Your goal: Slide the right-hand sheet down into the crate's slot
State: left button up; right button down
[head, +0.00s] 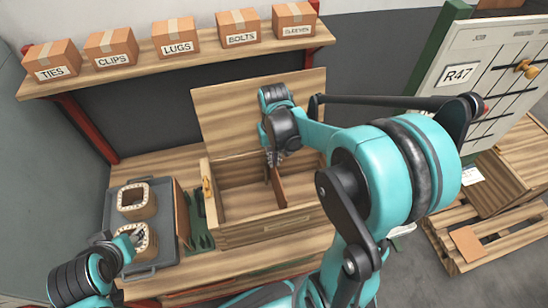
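The open wooden crate (262,232) stands on the bench with its lid raised at the back. A brown sheet (279,187) stands on edge inside it, right of the middle. My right gripper (272,160) is above the crate with its fingers at the sheet's top edge and looks shut on it. The slot and the sheet's lower edge are hidden, so I cannot tell how deep it sits. Another brown sheet (182,212) stands between the tray and the crate. My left gripper (134,237) is at the near coil (148,243); its fingers are too small to judge.
A grey tray (113,212) holds the near coil and a far coil (137,201). A green rack (200,232) lies beside the crate. A shelf (160,65) with several labelled boxes runs above. A white R47 panel (458,77) and a pallet (450,250) are at the right.

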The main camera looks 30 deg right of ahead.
jog(key=shift+f+b, duration=1.2)
jog(key=shift+f, duration=0.55)
jog(key=c, duration=1.6)
grip_release()
jog(key=shift+c, duration=0.2)
notch_tip(320, 180, up, 12)
